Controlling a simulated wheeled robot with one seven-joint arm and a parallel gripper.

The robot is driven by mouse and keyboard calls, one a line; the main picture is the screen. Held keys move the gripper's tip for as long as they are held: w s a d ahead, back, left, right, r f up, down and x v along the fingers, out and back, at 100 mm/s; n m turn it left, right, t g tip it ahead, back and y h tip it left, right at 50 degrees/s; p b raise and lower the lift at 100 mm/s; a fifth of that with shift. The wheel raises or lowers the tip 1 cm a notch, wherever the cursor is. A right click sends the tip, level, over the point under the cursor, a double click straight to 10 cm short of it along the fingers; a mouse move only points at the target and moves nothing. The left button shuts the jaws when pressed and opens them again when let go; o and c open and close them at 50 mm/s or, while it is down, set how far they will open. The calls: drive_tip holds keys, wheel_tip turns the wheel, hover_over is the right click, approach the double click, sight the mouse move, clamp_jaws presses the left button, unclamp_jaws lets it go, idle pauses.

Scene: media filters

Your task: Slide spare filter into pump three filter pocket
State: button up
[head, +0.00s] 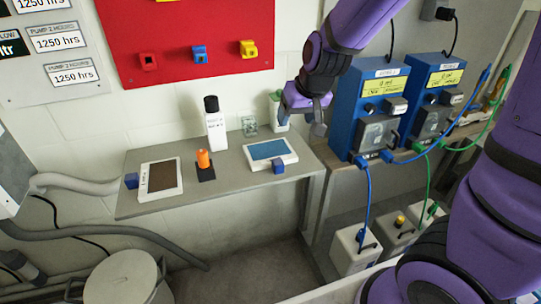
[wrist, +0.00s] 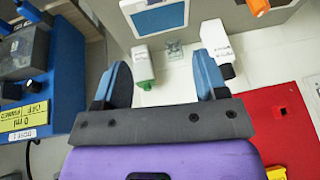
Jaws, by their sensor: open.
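A white-framed panel with a blue face (head: 268,149) and a small blue block handle lies on the right of the grey shelf; it looks like a filter. It also shows at the top of the wrist view (wrist: 157,18). A similar white-framed panel with a brown face (head: 163,175) lies on the left of the shelf. I cannot tell from any label which is the spare. My gripper (head: 305,108) is open and empty, above the shelf's right end; its two blue fingers stand apart in the wrist view (wrist: 163,75). I cannot make out a pump three filter pocket.
A black-capped white bottle (head: 214,128), an orange item on a black base (head: 204,160) and a green-topped bottle (head: 278,112) stand on the grey shelf (head: 235,184). Blue pump units (head: 370,105) with cables stand to the right. A metal drum (head: 122,278) stands below left.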

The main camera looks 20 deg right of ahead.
drive_tip(key=h, duration=0.1)
approach(277, 160)
drive_tip(key=shift+x, duration=4.75)
drive_tip(key=shift+w, duration=0.1)
drive_tip(key=c, duration=1.1)
